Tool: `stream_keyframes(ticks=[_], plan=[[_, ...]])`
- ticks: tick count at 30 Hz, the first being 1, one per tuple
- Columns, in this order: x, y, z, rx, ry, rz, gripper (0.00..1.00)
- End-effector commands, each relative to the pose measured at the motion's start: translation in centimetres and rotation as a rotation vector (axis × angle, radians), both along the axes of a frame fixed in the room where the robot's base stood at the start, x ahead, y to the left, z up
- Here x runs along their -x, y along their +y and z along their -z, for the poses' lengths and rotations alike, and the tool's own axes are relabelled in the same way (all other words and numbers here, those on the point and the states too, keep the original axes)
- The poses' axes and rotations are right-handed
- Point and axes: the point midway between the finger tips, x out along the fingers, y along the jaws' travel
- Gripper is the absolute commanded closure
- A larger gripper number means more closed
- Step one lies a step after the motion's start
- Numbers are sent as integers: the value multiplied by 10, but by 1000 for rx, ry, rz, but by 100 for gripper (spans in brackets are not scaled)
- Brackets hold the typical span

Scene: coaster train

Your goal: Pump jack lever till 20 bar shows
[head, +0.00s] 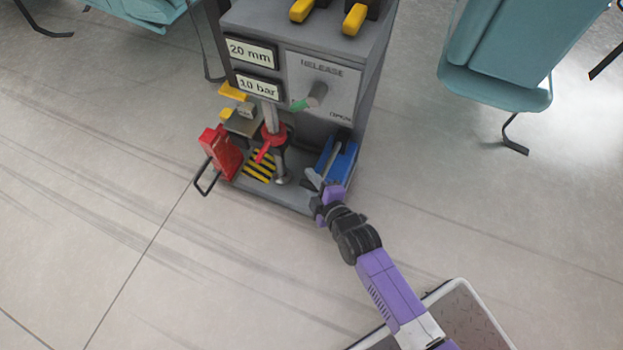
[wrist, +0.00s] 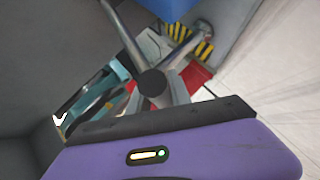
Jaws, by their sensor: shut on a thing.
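The blue jack pump (head: 342,160) sits at the right of the grey unit's base, and its blue body also shows at the top of the wrist view (wrist: 168,8). Its grey lever (head: 333,157) slopes down toward my gripper (head: 318,190). My gripper is low at the unit's front right corner, shut on the lever's near end. In the wrist view a round black end (wrist: 152,82) shows just beyond the dark gripper edge; the exact grip is partly hidden. The pressure display (head: 258,87) reads 10 bar. The display above it (head: 250,51) reads 20 mm.
A release panel (head: 321,85) with a green-tipped handle is right of the displays. A red box (head: 220,152) with a black handle, a red-collared post (head: 272,135) and a yellow-black striped plate (head: 261,167) are left of the pump. Teal seats (head: 500,60) stand right; front floor is clear.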

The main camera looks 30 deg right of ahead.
Motion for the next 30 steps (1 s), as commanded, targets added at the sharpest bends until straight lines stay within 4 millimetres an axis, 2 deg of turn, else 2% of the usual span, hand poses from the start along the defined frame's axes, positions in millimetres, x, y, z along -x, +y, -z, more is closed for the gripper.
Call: stream_keyframes(ticks=[2,3,5,17,30], plan=[[0,-6,2,-2,4,9,100],[0,-6,2,-2,4,9,68],[0,-5,1,-2,2,9,57],[5,-2,-4,-1,0,4,57],[64,-1,-29,1,1,5,57]])
